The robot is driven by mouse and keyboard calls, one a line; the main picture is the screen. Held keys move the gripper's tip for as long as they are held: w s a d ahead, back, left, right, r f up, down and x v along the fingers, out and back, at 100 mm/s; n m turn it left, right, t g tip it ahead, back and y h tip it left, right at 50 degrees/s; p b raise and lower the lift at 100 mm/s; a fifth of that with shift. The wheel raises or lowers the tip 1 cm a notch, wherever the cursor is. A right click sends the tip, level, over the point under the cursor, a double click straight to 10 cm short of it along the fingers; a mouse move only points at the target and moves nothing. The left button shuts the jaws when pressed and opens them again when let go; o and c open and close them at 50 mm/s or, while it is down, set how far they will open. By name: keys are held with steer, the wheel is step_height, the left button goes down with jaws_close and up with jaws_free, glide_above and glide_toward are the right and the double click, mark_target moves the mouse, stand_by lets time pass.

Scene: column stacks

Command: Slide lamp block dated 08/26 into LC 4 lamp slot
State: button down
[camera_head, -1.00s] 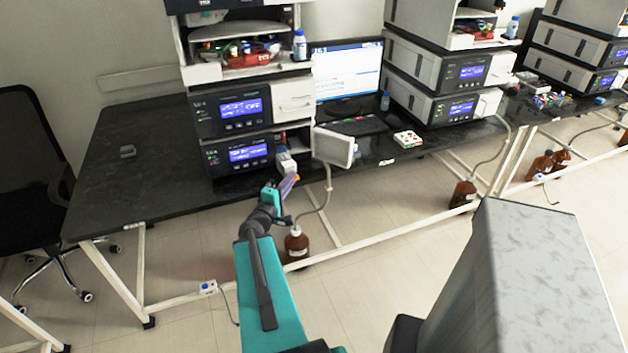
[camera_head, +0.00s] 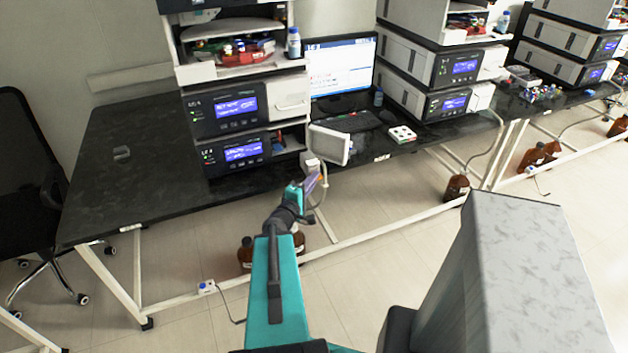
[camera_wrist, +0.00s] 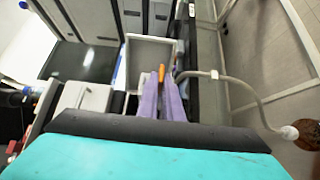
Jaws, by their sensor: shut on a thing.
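My gripper (camera_head: 318,184), with purple fingers, is shut on a small pale block (camera_head: 311,162) in front of the bench edge. An orange part (camera_wrist: 161,73) shows between the fingertips in the wrist view. No date is readable on the block. To its left, the lower instrument (camera_head: 236,153) of the left stack has an open bay (camera_head: 291,138) at its right end, with a white door (camera_head: 331,146) swung out. The block is outside the bay, close to the door; I cannot tell if they touch. The upper instrument (camera_head: 222,106) has its white cover (camera_head: 289,96) closed. Labels are blurred; the upper may read LC 4.
A monitor (camera_head: 342,68) and keyboard (camera_head: 350,121) stand right of the stack. A pale tube (camera_wrist: 235,82) hangs near my gripper. Brown bottles (camera_head: 245,254) stand on the floor below. The bench's left part (camera_head: 130,185) is mostly clear.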

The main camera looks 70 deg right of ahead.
mark_target(306, 170)
steer(key=shift+w+d, duration=0.1)
steer(key=shift+w+d+f+b, duration=0.1)
steer(key=shift+w+d+b, duration=0.75)
steer(key=shift+b, duration=0.25)
steer(key=shift+w+d+b, duration=0.1)
steer(key=shift+d+b, duration=0.4)
steer(key=shift+b, duration=1.8)
steer(key=shift+w+d+b, duration=0.45)
steer(key=shift+w+b, duration=0.05)
steer(key=shift+b, duration=3.45)
steer(key=shift+w+d+r+p, duration=0.2)
steer(key=shift+p, duration=0.15)
steer(key=shift+w+d+p, duration=1.6)
steer(key=shift+d+p, duration=0.05)
steer(key=shift+d, duration=0.3)
steer(key=shift+w+d+p, duration=1.6)
steer(key=shift+w+d, duration=0.05)
steer(key=shift+d, duration=0.35)
steer(key=shift+w+d+p, duration=1.6)
steer(key=shift+d+p, duration=0.05)
steer(key=shift+d, duration=0.3)
steer(key=shift+f+b, duration=0.25)
steer(key=shift+b, duration=0.2)
